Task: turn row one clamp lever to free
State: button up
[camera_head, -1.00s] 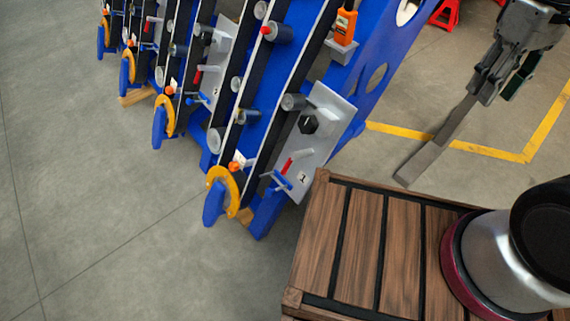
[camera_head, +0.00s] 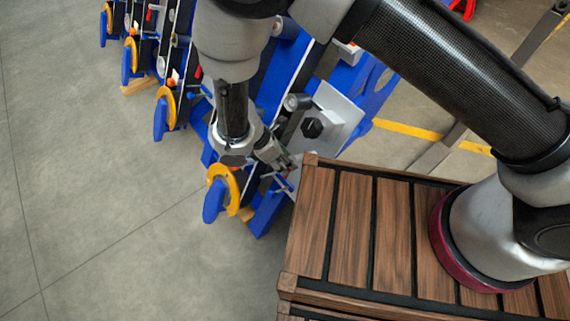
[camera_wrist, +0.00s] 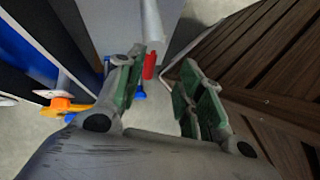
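The row one clamp lever shows in the wrist view as a red handle (camera_wrist: 149,66) on the grey end plate (camera_wrist: 118,24), with blue parts near it. My gripper (camera_wrist: 166,66) is open and empty. The red handle appears between its two fingers, closer to the left one; I cannot tell whether they touch. In the head view my gripper (camera_head: 287,163) is at the low end of the nearest row, in front of its end plate (camera_head: 334,120), and mostly hides the lever there.
A yellow ring with a blue wheel (camera_head: 213,200) sits just left of my gripper. A slatted wooden platform (camera_head: 350,215) is close on the right. More blue rows stand to the left. Open concrete floor (camera_head: 90,210) lies at the front left.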

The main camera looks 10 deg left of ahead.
jog(key=shift+n+y, duration=0.3)
jog(key=shift+n, duration=0.4)
jog(key=x, duration=0.2)
jog(key=a+x, duration=0.1)
jog(key=x, duration=0.4)
jog(key=shift+w+a+f, duration=0.1)
jog(key=shift+a+f, duration=0.05)
jog(key=shift+f, duration=0.3)
grip_shut()
